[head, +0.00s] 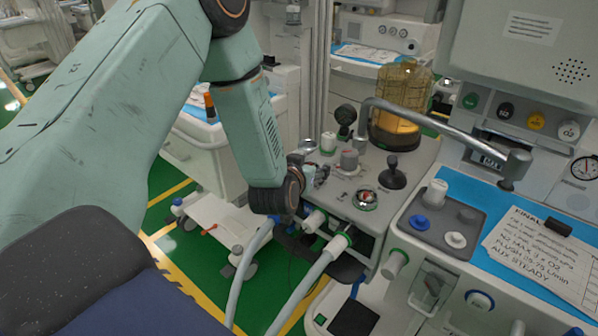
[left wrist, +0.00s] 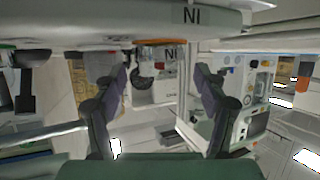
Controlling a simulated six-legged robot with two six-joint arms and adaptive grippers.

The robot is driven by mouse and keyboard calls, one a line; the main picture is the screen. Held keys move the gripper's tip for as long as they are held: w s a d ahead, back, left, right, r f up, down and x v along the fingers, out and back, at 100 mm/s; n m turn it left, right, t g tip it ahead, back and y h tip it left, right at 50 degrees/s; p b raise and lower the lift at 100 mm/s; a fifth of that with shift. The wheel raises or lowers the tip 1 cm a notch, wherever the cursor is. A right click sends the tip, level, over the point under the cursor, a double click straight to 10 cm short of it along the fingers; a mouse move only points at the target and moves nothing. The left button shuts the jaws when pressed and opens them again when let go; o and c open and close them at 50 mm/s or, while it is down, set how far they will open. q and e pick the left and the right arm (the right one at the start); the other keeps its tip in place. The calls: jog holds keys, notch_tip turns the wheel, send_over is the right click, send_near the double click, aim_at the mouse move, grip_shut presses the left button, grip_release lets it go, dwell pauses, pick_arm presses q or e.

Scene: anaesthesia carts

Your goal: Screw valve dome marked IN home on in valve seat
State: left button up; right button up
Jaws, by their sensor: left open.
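My left gripper (head: 318,172) is at the left edge of the grey valve block (head: 340,205) in the head view. In the left wrist view its two dark fingers (left wrist: 162,95) are spread open with nothing gripped. The wrist picture is upside down. Beyond the fingers and between their tips is a small piece with an orange rim and an IN label (left wrist: 161,52), seemingly the valve dome marked IN. It adjoins the pale block, which carries a larger IN mark. I cannot tell how it sits on its seat; the gripper hides that spot in the head view. My right gripper is not seen.
A clear round part with a green ring (head: 365,200), a black knob (head: 392,174) and an amber canister (head: 400,105) stand on the block. A metal pipe (head: 440,118) arches above. Hoses (head: 312,278) hang in front. A grey tray (head: 432,222) of small parts lies right.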

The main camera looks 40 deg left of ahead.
pick_arm(q)
jog(key=v, duration=0.9)
jog(key=shift+s, duration=0.25)
jog(key=shift+o, duration=0.2)
jog(key=shift+r, duration=0.1)
